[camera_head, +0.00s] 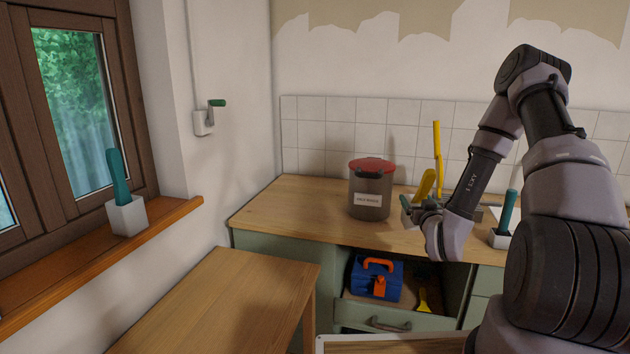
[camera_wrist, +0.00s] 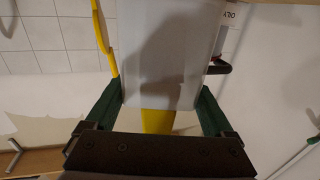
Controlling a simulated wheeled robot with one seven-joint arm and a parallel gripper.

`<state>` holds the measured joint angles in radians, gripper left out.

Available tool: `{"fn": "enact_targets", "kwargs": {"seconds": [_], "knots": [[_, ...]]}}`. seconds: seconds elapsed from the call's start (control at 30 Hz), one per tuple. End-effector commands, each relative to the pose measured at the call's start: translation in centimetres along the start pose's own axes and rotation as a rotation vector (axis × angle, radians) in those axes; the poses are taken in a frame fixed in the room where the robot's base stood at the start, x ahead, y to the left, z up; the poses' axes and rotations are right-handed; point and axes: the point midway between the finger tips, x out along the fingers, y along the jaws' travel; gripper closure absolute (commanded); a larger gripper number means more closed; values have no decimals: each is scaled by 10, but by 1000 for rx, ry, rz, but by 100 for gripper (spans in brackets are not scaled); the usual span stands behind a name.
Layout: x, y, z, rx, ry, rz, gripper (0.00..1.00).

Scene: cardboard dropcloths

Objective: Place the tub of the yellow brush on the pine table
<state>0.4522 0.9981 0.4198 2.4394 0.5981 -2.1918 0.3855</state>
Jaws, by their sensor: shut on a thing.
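The yellow brush (camera_head: 425,184) stands in a pale tub (camera_head: 407,214) at the counter, right of the lidded bin. My gripper (camera_head: 424,208) is at this tub and partly hides it. In the wrist view the tub (camera_wrist: 165,55) fills the space between my two dark green fingers, which are shut on its sides. The yellow brush (camera_wrist: 157,121) shows there below the tub's edge. I cannot tell whether the tub touches the counter. The pine table (camera_head: 215,305) is at the lower left, and its visible top is bare.
A bin with a red lid (camera_head: 369,190) stands on the wooden counter (camera_head: 290,205), close left of the tub. A tall yellow piece (camera_head: 437,150) rises behind. Teal brushes stand in tubs on the counter (camera_head: 502,236) and sill (camera_head: 127,216). A blue toolbox (camera_head: 375,279) sits below.

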Motion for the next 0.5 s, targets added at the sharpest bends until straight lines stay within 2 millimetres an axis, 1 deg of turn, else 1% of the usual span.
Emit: {"fn": "enact_targets", "kwargs": {"seconds": [0.03, 0.1, 0.2, 0.4, 0.5], "knots": [[-5, -8, 0, 0, -1, -13, 87], [-10, -15, -1, 0, 0, -24, 87], [-13, -19, -2, -1, 1, -31, 87], [-13, -20, -3, -2, 3, -34, 87], [-10, -18, -2, -3, 2, -27, 87]]}}
